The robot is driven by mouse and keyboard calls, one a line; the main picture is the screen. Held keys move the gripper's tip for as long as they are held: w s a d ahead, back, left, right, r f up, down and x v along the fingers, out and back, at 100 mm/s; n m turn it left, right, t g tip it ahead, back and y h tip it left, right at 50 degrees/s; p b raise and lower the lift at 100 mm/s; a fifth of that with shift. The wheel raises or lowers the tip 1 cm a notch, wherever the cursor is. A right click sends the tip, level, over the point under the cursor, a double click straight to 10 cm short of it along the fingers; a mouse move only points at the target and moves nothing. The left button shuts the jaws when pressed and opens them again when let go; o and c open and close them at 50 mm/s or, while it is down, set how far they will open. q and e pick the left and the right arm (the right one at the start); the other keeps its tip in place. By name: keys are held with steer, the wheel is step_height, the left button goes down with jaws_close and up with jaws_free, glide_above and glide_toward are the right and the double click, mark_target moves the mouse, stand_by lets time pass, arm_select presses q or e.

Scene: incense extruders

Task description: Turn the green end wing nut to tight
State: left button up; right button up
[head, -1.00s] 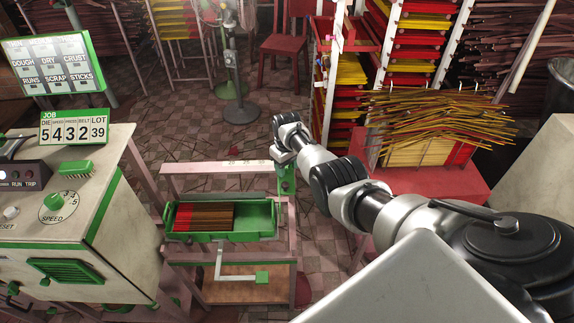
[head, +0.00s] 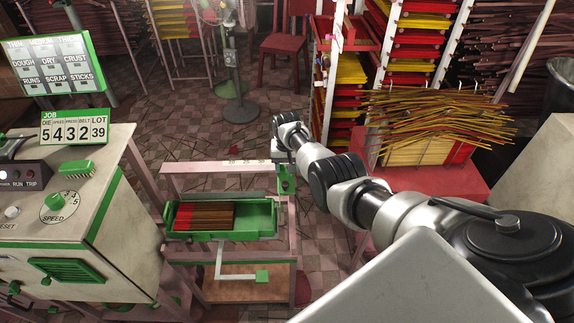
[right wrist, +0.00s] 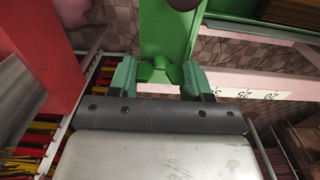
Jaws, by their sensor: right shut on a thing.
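The green end wing nut (right wrist: 160,72) is in the right wrist view, at the foot of a green upright plate (right wrist: 166,30). My right gripper (right wrist: 159,82) is shut on it, with one finger at each side; the fingers partly hide its ends. In the head view the green end bracket (head: 286,180) stands at the right end of the pink stand, with my right wrist just above it. The nut itself is too small and hidden there to make out, and its tightness cannot be told. My left gripper is not in view.
A green tray (head: 255,220) with red and brown sticks sits on the stand left of the bracket. A ruler-marked pink rail (head: 205,168) runs behind it. A red rack (head: 345,45) stands behind my arm.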

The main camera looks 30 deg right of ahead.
stand_by(0.4)
steer(key=o, duration=0.9)
steer(key=shift+r, duration=0.25)
step_height(320, 180, up, 9)
steer(key=shift+f+p, duration=0.1)
steer(key=shift+p, duration=1.05)
steer(key=shift+r, duration=0.8)
steer(key=shift+f, duration=0.1)
